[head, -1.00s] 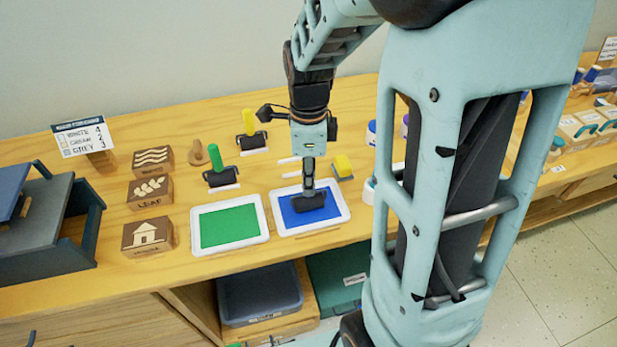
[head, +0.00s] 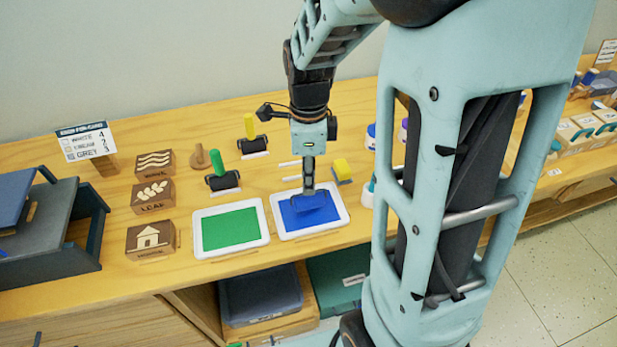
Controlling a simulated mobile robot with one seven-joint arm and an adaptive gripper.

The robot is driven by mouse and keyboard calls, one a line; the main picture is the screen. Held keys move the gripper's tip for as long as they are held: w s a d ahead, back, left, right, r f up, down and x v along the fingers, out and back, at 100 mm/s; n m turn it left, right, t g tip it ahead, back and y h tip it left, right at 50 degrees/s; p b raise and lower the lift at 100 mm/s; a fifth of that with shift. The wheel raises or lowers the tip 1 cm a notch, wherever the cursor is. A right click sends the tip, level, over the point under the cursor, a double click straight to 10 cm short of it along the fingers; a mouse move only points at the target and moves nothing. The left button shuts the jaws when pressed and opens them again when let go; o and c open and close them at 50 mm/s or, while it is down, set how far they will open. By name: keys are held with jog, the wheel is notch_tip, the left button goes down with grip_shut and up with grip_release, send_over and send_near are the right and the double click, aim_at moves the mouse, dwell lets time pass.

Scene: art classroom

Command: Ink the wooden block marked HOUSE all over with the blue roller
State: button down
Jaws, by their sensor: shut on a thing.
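The wooden block marked HOUSE (head: 150,240) lies on the bench at the left, nearest in a column of three blocks, its white house picture facing up and showing no blue. My gripper (head: 309,163) points down over the blue ink tray (head: 341,221), shut on the blue roller (head: 302,208). The roller's drum looks blue and sits low over the blue ink, seemingly touching it. The handle is mostly hidden by my gripper.
The LEAF block (head: 152,196) and wave block (head: 154,163) stand behind the HOUSE block. A green ink tray (head: 229,228) lies between HOUSE and the blue tray. Green (head: 223,181) and yellow (head: 252,143) rollers stand behind. A dark press (head: 50,225) fills the far left.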

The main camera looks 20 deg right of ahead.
jog(key=shift+r+p, duration=1.9)
jog(key=shift+r, duration=0.65)
jog(key=w+n+p, duration=0.1)
jog(key=n+p, duration=0.1)
jog(key=n, duration=0.5)
jog(key=w+r+n+p, duration=0.1)
jog(key=w+n+p, duration=0.1)
jog(key=n, duration=0.5)
jog(key=w+r+n+p, duration=0.1)
jog(key=w+n+p, duration=0.1)
jog(key=n+p, duration=0.2)
jog(key=shift+w+n, duration=0.25)
jog(key=shift+n, duration=1.25)
jog(key=shift+a, duration=0.1)
